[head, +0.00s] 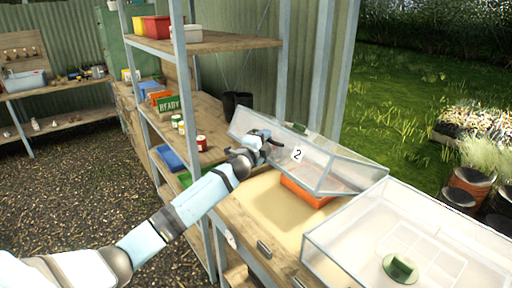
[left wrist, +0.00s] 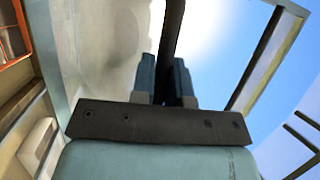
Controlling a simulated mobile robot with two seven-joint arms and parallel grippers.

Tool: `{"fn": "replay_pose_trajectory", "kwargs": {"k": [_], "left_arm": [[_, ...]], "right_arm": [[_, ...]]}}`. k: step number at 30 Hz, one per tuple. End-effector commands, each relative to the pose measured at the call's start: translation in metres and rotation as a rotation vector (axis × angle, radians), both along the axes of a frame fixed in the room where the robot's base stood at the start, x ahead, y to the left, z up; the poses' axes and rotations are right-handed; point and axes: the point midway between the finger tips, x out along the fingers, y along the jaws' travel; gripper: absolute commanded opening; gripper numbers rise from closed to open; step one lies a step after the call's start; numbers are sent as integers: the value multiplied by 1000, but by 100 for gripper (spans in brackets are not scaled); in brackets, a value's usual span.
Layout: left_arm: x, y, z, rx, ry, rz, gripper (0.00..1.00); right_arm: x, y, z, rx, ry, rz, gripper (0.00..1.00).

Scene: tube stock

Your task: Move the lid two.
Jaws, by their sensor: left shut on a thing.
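Lid two (head: 335,172) is a clear, box-shaped cover with a white "2" label on its near side. It is over the sandy-coloured bench top and looks tilted in the head view. My left gripper (head: 268,147) is at its left part, shut on a dark bar-like handle. In the left wrist view the two blue-grey fingers (left wrist: 168,82) close on this dark handle (left wrist: 173,35), with the clear pane around them. An orange tray (head: 305,192) shows partly under the lid. Whether the lid touches the bench is unclear. My right gripper is not in view.
Another clear cover (head: 345,222) with a green round piece (head: 400,268) stands at the right front. Bare bench top (head: 262,205) lies in front of the lid.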

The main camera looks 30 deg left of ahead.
Motion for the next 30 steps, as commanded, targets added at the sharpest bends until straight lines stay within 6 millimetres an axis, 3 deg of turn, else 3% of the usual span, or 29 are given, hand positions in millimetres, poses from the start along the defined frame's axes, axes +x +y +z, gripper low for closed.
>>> {"fn": "replay_pose_trajectory", "kwargs": {"k": [1,3,12,19,30], "left_arm": [[9,-3,21,4,-3,0,0],[19,-8,35,5,-4,0,0],[55,-23,74,5,-2,0,0],[66,-27,83,7,-2,0,0],[66,-27,83,7,-2,-1,0]], "right_arm": [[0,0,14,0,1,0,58],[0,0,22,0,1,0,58],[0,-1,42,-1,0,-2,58],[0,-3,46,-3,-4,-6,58],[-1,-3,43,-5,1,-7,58]]}}
